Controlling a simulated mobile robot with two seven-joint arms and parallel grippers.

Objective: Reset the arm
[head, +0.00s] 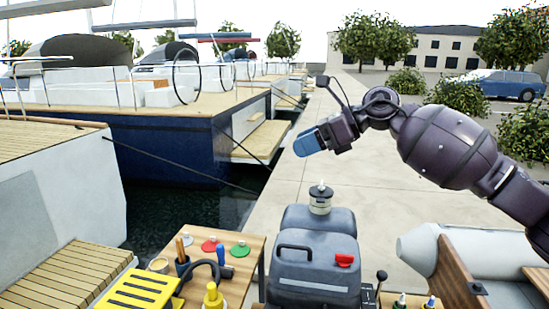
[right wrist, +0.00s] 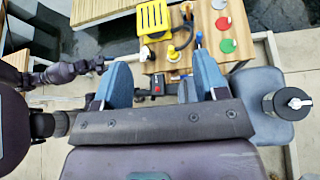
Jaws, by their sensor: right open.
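My right arm comes in from the right in the head view, dark purple and raised over the quay. My left arm (right wrist: 60,73) comes in from the left in the right wrist view.
A small wooden table (head: 243,258) holds a yellow crate (head: 137,291), coloured discs and a yellow bottle (head: 212,297). A blue-hulled boat (head: 170,145) lies left. The quay (head: 375,170) beneath the arm is clear.

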